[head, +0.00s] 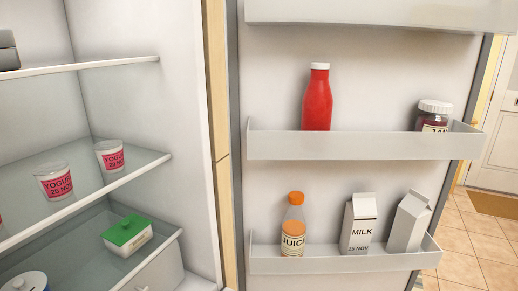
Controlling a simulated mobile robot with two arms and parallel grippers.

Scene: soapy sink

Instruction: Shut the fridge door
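The fridge door (270,85) stands wide open on the right of the head view, its inner side facing me. Its shelves hold a red bottle (317,98), a jam jar (433,116), a juice bottle (293,226), a milk carton (359,224) and a second carton (408,222). The open fridge interior (120,30) fills the left side. The door's outer edge (480,75) shows at the right; its handle is not visible. Neither of my grippers is in view.
Inside the fridge, yogurt cups (55,181) stand on the middle shelf and a green-lidded tub (127,231) sits lower. Beyond the door's right edge are a tiled floor (470,238), a brown doormat (497,203) and a white room door (500,140).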

